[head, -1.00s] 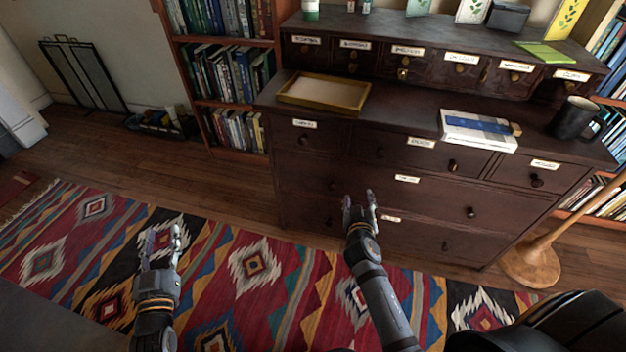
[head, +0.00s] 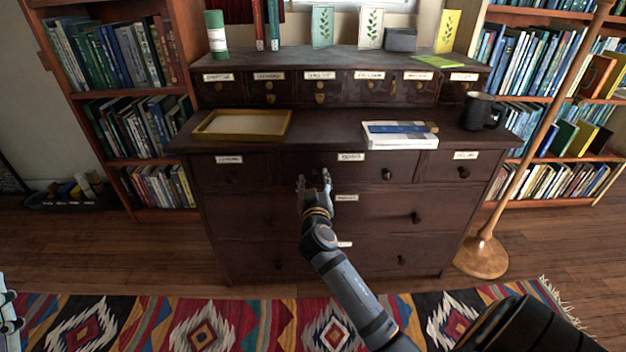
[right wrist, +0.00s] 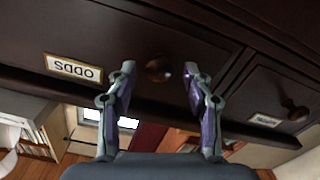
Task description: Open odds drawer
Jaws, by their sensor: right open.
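The odds drawer (head: 351,171) is the wide middle drawer in the top row of the dark chest's lower part; it looks shut. Its label reads ODDS, upside down, in the right wrist view (right wrist: 73,68). Its left knob (right wrist: 158,68) shows between my right fingertips, not visibly gripped; its right knob (head: 386,174) is free. My right gripper (head: 314,182) is open in front of the drawer's left part, and its two fingers also show in the right wrist view (right wrist: 160,80). My left gripper (head: 8,312) is only partly in view at the left edge.
On the chest top stand a shallow tray (head: 200,132), a white-and-blue book (head: 400,142) and a dark mug (head: 482,112). A wooden stand (head: 483,257) is at the chest's right. A patterned rug (head: 250,322) lies in front.

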